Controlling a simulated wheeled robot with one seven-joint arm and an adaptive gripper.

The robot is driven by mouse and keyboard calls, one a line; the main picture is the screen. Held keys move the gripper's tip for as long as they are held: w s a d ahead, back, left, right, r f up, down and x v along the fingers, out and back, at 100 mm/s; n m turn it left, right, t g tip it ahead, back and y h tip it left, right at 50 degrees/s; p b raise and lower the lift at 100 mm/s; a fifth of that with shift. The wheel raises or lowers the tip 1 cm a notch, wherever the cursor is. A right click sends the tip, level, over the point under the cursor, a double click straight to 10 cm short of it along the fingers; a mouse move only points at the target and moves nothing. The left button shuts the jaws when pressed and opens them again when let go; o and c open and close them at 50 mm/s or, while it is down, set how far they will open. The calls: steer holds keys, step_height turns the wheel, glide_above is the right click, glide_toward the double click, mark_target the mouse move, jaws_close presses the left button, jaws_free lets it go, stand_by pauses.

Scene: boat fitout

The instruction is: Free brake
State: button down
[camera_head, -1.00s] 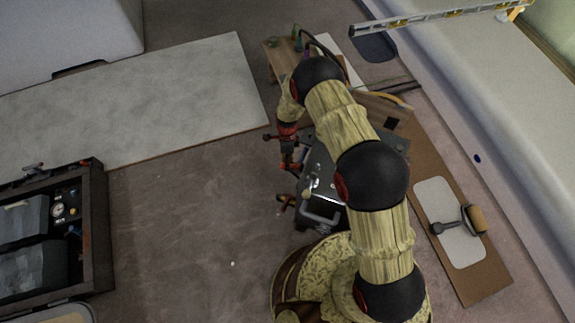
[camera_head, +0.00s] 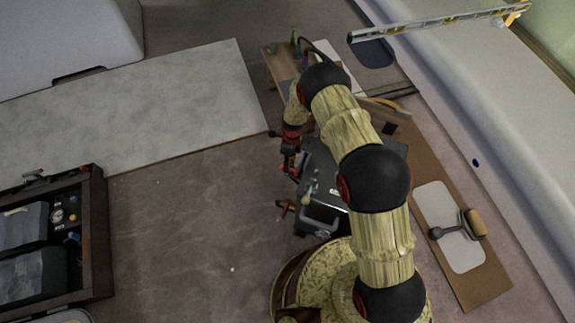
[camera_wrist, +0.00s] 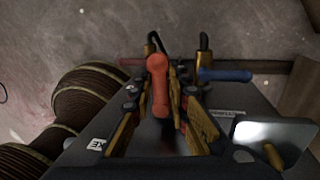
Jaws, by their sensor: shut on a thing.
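An orange-red lever handle (camera_wrist: 157,82) stands in the middle of the wrist view. My gripper (camera_wrist: 163,92) is shut on it, with one gold-and-black finger on each side. In the head view my gripper (camera_head: 291,160) is at the left side of the grey machine (camera_head: 318,190), partly hidden by my arm.
A shiny metal plate (camera_wrist: 272,138) is close to the right of my fingers. A brown board with a white sheet and a roller (camera_head: 473,222) lies right of my arm. An open tool case (camera_head: 88,240) is at the left. The floor between is clear.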

steer(key=shift+w+r, duration=0.15)
steer(key=shift+w, duration=0.1)
steer(key=c, duration=2.1)
jaws_free()
steer(key=o, duration=0.4)
steer(key=shift+s, duration=0.15)
steer(key=r, duration=0.4)
steer(key=w+r, duration=0.1)
steer(key=r, duration=0.2)
steer(key=w+d+r, duration=0.1)
steer(key=r, duration=0.3)
steer(key=shift+r, duration=0.3)
steer(key=shift+w, duration=0.1)
